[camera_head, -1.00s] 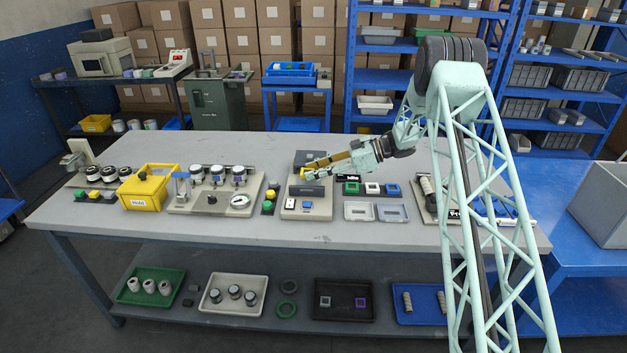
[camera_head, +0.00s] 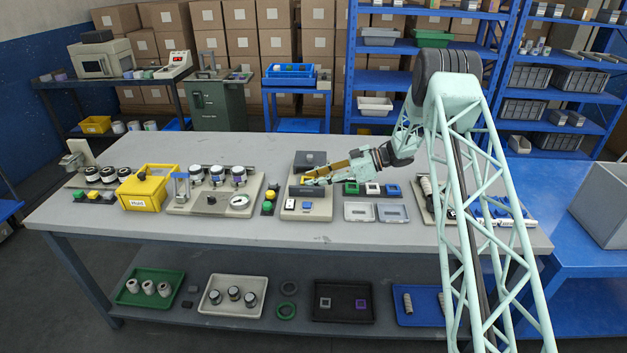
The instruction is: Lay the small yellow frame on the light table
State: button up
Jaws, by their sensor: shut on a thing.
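My gripper (camera_head: 310,180) is at the beige station in the middle of the bench, reaching in from the right. It is shut on the small yellow frame (camera_head: 306,179), which shows only as a small yellow patch at the fingertips. The light table (camera_head: 318,211) appears to be this beige station, with a dark block at its back and a white and a blue button at its front. The frame is low over its dark middle part. I cannot tell whether it touches the surface; the fingers partly hide it.
Right of the station, a dark rack (camera_head: 371,189) holds green, white and blue frames. Two clear trays (camera_head: 358,212) lie in front of it. Left are a yellow and a green button (camera_head: 269,195), and a beige fixture (camera_head: 253,205) with jars. The bench front is clear.

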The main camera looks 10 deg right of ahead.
jog(key=shift+s+f, duration=0.15)
jog(key=shift+f, duration=0.6)
jog(key=o, duration=0.5)
jog(key=shift+s+f, duration=0.1)
jog(key=shift+f, duration=0.1)
jog(key=shift+r, duration=0.45)
jog(key=shift+d+r, duration=0.2)
jog(key=shift+d, duration=0.1)
jog(key=p+v, duration=0.2)
jog(key=v, duration=0.9)
jog(key=shift+d+r, duration=0.15)
jog(key=shift+r, duration=0.3)
jog(key=shift+w, duration=0.25)
